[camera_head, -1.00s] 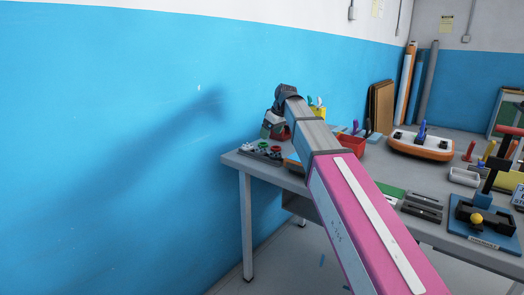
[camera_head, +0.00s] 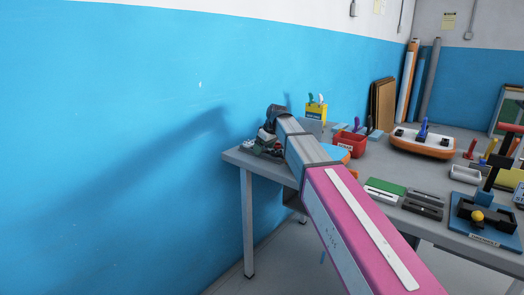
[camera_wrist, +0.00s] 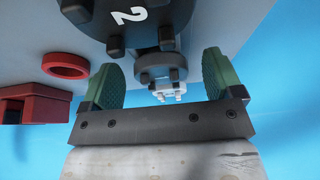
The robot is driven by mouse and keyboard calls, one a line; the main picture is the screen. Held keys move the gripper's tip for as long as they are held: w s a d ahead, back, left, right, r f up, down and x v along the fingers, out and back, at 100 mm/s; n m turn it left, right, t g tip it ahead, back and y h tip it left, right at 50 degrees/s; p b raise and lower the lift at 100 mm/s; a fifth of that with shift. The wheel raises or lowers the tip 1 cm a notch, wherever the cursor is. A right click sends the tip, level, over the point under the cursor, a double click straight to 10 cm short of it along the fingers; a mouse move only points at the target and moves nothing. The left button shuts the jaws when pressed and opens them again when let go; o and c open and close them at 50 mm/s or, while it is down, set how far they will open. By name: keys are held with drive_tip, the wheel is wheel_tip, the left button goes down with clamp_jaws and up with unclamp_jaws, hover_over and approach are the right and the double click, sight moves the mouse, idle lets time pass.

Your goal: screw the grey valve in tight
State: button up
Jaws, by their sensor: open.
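My gripper (camera_wrist: 160,88) is open, with its two green-padded fingers spread wide in the wrist view. A round grey valve (camera_wrist: 150,70) with small lugs shows between the fingers in that view. I cannot tell whether either finger touches it. In the head view my gripper (camera_head: 264,146) is low over the left end of the table, and the valve is hidden there by the gripper and wrist.
In the wrist view a smaller white lugged piece (camera_wrist: 168,91) is beyond the valve, and a red ring (camera_wrist: 66,65) and a red block (camera_wrist: 32,104) are at left. On the table (camera_head: 262,168) a yellow container (camera_head: 316,112) and a red bin (camera_head: 350,143) stand beside my arm. The blue wall is close behind.

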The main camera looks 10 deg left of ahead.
drive_tip(key=c, duration=1)
drive_tip(key=shift+r, duration=0.1)
